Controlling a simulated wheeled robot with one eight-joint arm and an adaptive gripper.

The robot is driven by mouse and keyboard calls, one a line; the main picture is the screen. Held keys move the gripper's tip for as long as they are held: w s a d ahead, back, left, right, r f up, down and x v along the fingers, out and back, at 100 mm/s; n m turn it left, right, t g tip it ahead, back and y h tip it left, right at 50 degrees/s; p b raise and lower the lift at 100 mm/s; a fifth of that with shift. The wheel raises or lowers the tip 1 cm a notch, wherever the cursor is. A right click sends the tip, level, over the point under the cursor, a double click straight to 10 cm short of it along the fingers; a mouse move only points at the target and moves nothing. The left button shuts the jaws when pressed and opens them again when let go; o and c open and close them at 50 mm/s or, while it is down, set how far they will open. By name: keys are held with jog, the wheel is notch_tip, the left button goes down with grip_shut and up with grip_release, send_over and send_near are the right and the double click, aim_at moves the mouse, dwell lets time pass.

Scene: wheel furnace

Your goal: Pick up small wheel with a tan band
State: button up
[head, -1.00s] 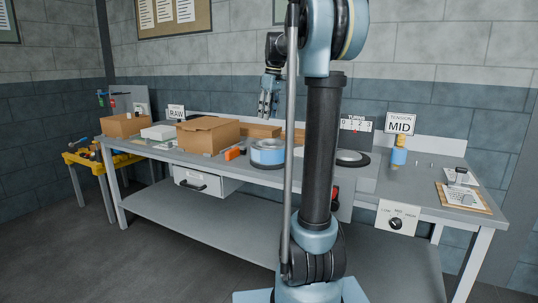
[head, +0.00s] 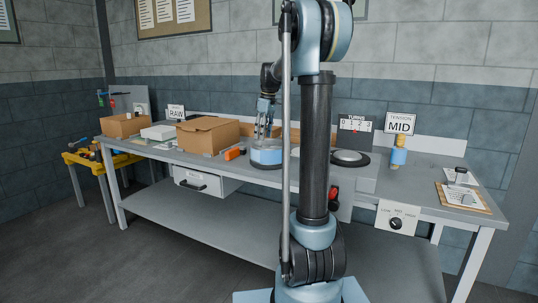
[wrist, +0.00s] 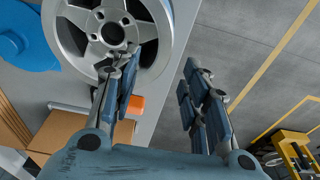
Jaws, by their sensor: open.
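I cannot pick out a small wheel with a tan band for certain in either view. My gripper (head: 264,131) points down at the silver wheel. In the wrist view my gripper (wrist: 157,76) is open and empty, with one finger over the wheel's face and the other past its outer edge, over the floor. I cannot tell whether a finger touches the wheel.
The workbench (head: 190,158) holds a cardboard box (head: 208,135), an orange block (head: 234,153) and a round silver-topped plate (head: 350,157). A clipboard (head: 463,198) lies at the right end.

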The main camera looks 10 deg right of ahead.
aim_at(268, 152)
jog(key=shift+a+f, duration=0.2)
jog(key=shift+f, duration=1.4)
jog(key=shift+a+f, duration=0.15)
jog(key=shift+f, duration=1.4)
grip_shut()
